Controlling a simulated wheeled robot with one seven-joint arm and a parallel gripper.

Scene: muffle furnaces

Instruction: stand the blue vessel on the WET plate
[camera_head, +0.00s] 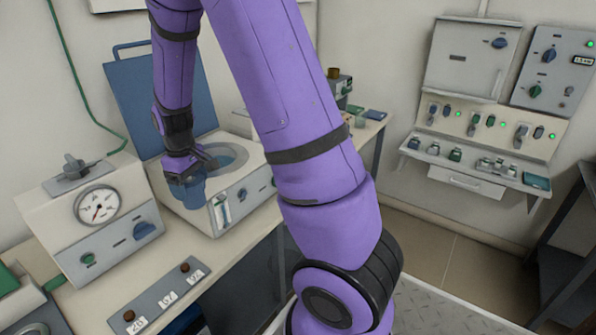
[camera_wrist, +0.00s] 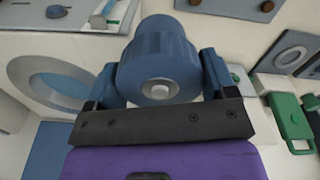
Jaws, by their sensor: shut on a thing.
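My gripper (camera_head: 190,168) is shut on the blue vessel (camera_head: 188,191), in the head view just in front of the white unit with a round opening. In the wrist view the vessel (camera_wrist: 158,50) sits between the two blue fingers (camera_wrist: 160,82), with a pale round knob or end facing the camera. The vessel appears held above the bench, though the arm hides part of this.
The white unit (camera_head: 250,195) with a raised blue lid (camera_head: 137,95) stands behind the vessel. A gauge box (camera_head: 92,220) stands to its left. Bare bench (camera_head: 165,243) lies between them and the strip. A wall panel (camera_head: 470,125) is at right. Green items (camera_wrist: 290,120) show in the wrist view.

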